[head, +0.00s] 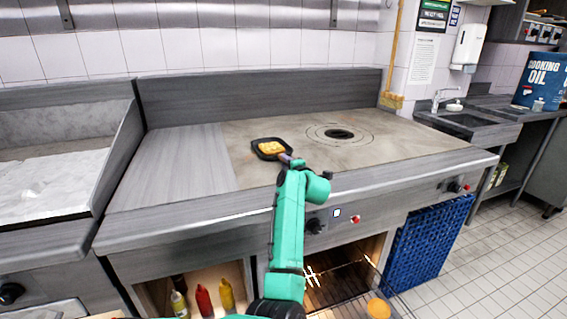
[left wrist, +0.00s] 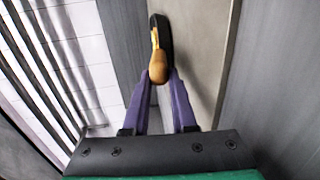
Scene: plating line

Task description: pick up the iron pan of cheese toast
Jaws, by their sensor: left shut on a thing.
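The black square iron pan (head: 259,155) is at the cooktop, with yellow cheese toast (head: 268,147) in it. In the left wrist view the dark pan (left wrist: 164,22) shows nearly edge-on, with its tan handle (left wrist: 157,68) toward me. My left gripper (head: 287,158) is at the handle on the pan's near right side. In the left wrist view its purple fingers (left wrist: 160,80) are shut on the handle, one on each side. I cannot tell whether the pan touches the cooktop or is slightly above it. My right gripper is not in view.
The steel cooktop (head: 400,145) has a round burner (head: 340,134) right of the pan and a raised back wall. Its left part is clear. Red (head: 203,300) and yellow (head: 226,294) bottles stand in the shelf below. A blue crate (head: 428,240) stands at right.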

